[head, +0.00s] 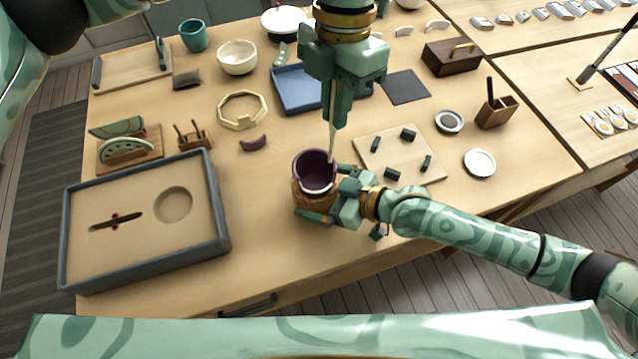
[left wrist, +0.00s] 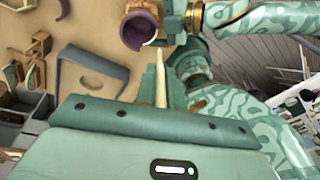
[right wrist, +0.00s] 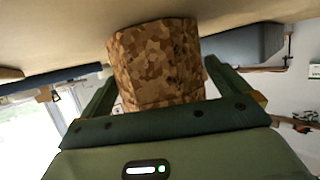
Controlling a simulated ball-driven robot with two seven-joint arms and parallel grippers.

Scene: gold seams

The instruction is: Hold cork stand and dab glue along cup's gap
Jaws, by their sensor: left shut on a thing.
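The dark purple cup (head: 314,165) sits in the brown speckled cork stand (head: 301,200), open side up. A pale edge shows along its near rim. My left gripper (head: 333,122) is shut on a thin pale applicator (head: 332,140) pointing down, its tip at the cup's right rim; contact is unclear. In the left wrist view the applicator (left wrist: 161,88) points toward the cup (left wrist: 140,28). My right gripper (head: 332,200) has its fingers on either side of the cork stand, which fills the space between them in the right wrist view (right wrist: 157,62). A purple shard (head: 253,143) lies apart on the table.
A grey-rimmed tray (head: 218,225) stands at the near left. A board with dark blocks (head: 400,165) lies right of the stand, near a white dish (head: 480,163). Behind are a wooden ring frame (head: 243,96) and a blue tray (head: 290,100).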

